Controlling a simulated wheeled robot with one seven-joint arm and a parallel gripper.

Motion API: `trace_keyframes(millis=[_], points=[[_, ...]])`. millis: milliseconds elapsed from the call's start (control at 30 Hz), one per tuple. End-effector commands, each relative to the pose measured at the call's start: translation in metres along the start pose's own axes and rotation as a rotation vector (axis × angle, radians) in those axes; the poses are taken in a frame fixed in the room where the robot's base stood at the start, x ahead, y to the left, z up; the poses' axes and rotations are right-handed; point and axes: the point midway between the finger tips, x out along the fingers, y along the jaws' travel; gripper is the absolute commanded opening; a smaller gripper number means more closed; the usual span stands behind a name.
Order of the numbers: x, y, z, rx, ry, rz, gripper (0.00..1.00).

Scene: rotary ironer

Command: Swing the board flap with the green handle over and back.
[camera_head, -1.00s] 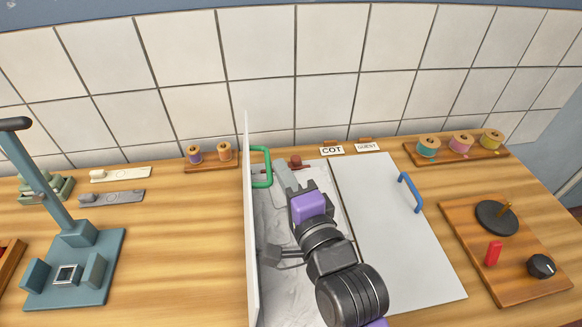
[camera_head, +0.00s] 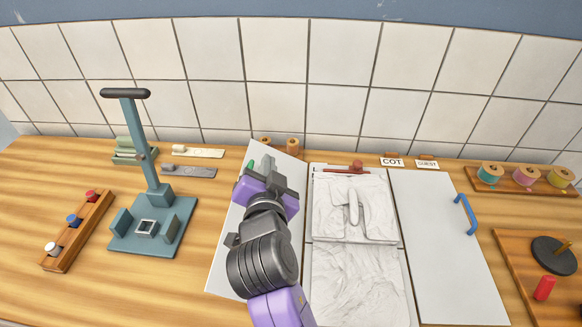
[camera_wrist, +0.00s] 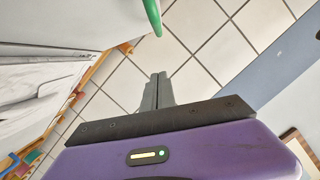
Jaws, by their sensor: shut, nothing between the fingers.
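The white board flap (camera_head: 226,262) leans over to the left of the cloth-covered middle board, its broad face toward me. Whether it rests on the worktop is unclear. Its green handle (camera_head: 250,165) shows only in part behind my gripper (camera_head: 281,166). In the wrist view the green handle (camera_wrist: 153,16) comes down from the top edge, beyond my gripper's fingertips (camera_wrist: 158,76) and apart from them. My gripper is shut and empty, over the flap's upper part. My wrist and arm hide much of the flap's right side.
A wrinkled white cloth (camera_head: 350,270) covers the middle board. A white right-hand flap (camera_head: 435,240) with a blue handle (camera_head: 465,214) lies flat. A teal press stand (camera_head: 150,235) and a wooden button rack (camera_head: 77,232) stand left. Bare worktop lies between the stand and flap.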

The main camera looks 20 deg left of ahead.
Motion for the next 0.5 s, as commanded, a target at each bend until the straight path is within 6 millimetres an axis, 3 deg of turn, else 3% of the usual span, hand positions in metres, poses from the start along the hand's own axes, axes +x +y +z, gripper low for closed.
trace_keyframes(millis=[500], points=[[0.022,-0.024,0.088,-0.466,0.000,0.115,0.00]])
